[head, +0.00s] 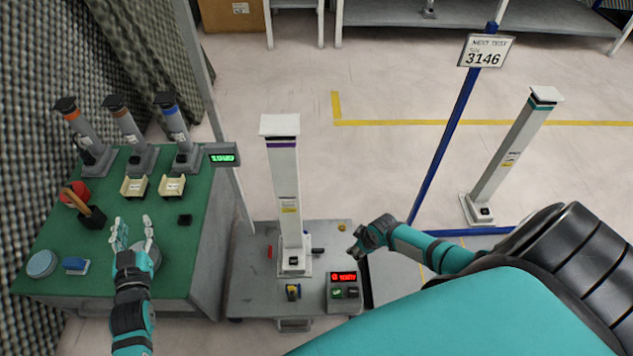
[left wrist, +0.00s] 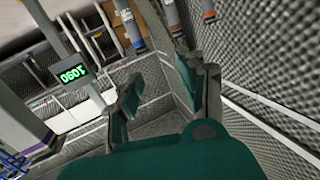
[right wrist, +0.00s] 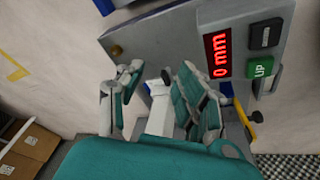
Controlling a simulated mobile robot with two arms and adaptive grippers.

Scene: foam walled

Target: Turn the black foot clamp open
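The black foot clamp (head: 318,251) appears as a small dark bar on the grey platform (head: 250,290), just right of the white column's foot (head: 294,262). My right gripper (head: 366,240) is open and empty, up and right of the clamp and apart from it. In the right wrist view, my right gripper's fingers (right wrist: 160,95) stand apart, with a white part showing between them and a small dark piece (right wrist: 166,75) that may be the clamp. My left gripper (head: 133,232) is open over the green table. Its spread fingers show in the left wrist view (left wrist: 165,95).
A red piece (head: 269,252) lies left of the column's foot. A display box (head: 343,280) with green and black buttons stands at the platform's front right. The green table (head: 190,225) holds several columns and small items. A blue post (head: 450,130) rises behind my right arm.

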